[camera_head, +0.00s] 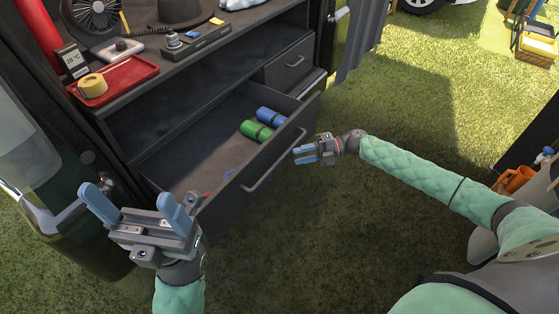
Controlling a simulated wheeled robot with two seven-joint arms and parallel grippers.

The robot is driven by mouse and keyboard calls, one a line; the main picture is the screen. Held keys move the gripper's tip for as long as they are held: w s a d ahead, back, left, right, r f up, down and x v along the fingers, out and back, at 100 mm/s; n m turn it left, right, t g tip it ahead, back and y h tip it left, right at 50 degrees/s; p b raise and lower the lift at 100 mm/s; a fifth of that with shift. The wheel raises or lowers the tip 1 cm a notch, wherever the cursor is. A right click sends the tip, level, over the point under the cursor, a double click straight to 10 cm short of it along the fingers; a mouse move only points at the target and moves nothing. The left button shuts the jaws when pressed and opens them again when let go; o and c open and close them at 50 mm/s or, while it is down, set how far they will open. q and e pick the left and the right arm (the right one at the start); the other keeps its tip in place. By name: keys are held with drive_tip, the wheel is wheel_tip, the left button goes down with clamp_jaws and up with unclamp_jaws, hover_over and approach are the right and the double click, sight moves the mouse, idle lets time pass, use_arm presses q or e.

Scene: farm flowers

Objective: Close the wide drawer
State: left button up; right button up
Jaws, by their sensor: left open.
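The wide drawer (225,205) is dark grey and pulled out from the cabinet. Its front panel runs diagonally, with a long bar handle (272,163) on the outside. A green roll (252,129) and a blue roll (270,117) lie inside, with small blue and red items partly hidden behind the front panel. My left gripper (130,197) is open and empty at the drawer's near left end. My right gripper (300,155) is outside the front panel, close to the handle's far end; I cannot tell whether it touches, or whether its jaws are open.
Above are an open shelf and a small drawer (290,66) that looks shut. The cabinet top holds a red tray (117,80) with yellow tape, a fan (95,15) and a dark hat (180,12). A dark container (75,225) stands left. Grass in front is clear.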

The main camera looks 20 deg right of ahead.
sight(280, 159)
drive_tip(key=shift+w+a+f+b, duration=0.15)
drive_tip(key=shift+a+b, duration=0.05)
drive_tip(key=shift+a, duration=1.05)
drive_tip(key=shift+w+a+f+b, duration=0.15)
drive_tip(key=shift+a+f+b, duration=0.05)
drive_tip(key=shift+a, duration=1.1)
drive_tip(key=shift+w+a+f+b, duration=0.15)
drive_tip(key=shift+a+b, duration=0.05)
drive_tip(key=shift+a, duration=1.05)
clamp_jaws()
